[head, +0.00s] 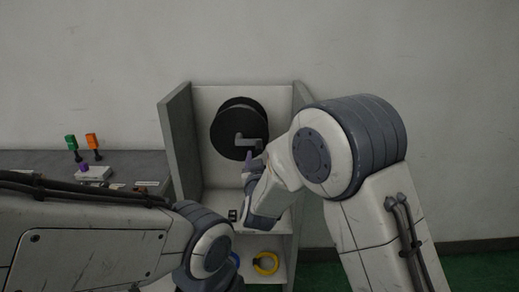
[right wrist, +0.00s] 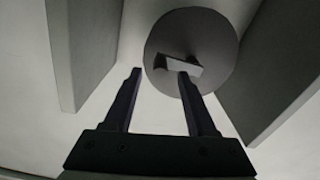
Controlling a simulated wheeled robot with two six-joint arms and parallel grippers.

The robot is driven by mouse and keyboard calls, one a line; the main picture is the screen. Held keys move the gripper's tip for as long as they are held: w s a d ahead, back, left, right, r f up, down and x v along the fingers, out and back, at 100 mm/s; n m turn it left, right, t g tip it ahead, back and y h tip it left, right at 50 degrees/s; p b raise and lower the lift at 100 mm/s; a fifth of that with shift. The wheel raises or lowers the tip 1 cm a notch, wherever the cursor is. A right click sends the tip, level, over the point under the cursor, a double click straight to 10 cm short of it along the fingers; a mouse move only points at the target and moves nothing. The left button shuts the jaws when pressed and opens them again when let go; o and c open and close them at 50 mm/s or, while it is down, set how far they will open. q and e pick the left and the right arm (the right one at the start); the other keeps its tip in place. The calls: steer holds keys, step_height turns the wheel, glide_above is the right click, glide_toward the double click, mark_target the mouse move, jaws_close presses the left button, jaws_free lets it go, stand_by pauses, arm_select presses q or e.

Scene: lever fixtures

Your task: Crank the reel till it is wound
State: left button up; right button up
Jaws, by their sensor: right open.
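The reel (head: 226,123) is a dark round disc on the back wall of a grey cabinet. Its grey crank (head: 248,142) sticks out low on the right of the disc, pointing right. In the right wrist view the reel (right wrist: 190,30) is a grey disc, with the crank (right wrist: 182,67) near its lower edge. My right gripper (head: 252,163) is just below the crank. In the right wrist view the right gripper (right wrist: 160,74) is open and empty, with its right fingertip overlapping the crank; I cannot tell whether they touch. My left gripper is not visible; only its arm shows.
The cabinet's side walls (head: 179,145) stand close on both sides of the reel. A yellow ring (head: 266,272) lies on the lower shelf. To the left, a grey counter (head: 35,160) carries a green lever (head: 71,142), an orange lever (head: 92,141) and a purple knob (head: 84,168).

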steer(key=shift+w, duration=1.9)
jaws_close()
